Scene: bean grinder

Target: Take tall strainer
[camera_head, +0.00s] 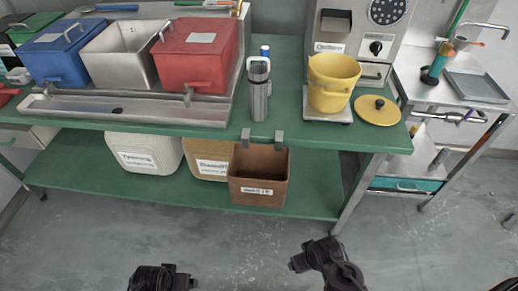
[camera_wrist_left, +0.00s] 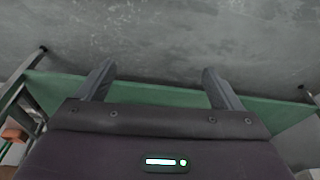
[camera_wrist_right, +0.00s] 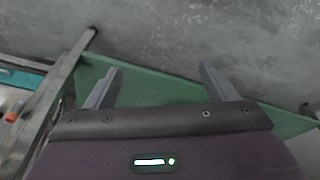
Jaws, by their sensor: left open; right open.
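A tall, slim metal cylinder with a pale looped handle at its top (camera_head: 258,92) stands upright on the green table (camera_head: 280,120). It looks like the tall strainer, but its inside is hard to make out. It stands between the red bin and the yellow pot. My left gripper (camera_wrist_left: 158,67) is open and empty in the left wrist view, with a green surface and grey floor beyond its fingers. My right gripper (camera_wrist_right: 160,68) is also open and empty, facing a similar view. Both are well away from the cylinder, which neither wrist view shows.
A red bin (camera_head: 197,60), a steel bin (camera_head: 120,55) and a blue bin (camera_head: 55,58) stand in a metal tray at the left. A yellow pot (camera_head: 331,82) stands right, beside its yellow lid (camera_head: 377,110). A brown box (camera_head: 258,176) hangs at the table's front edge.

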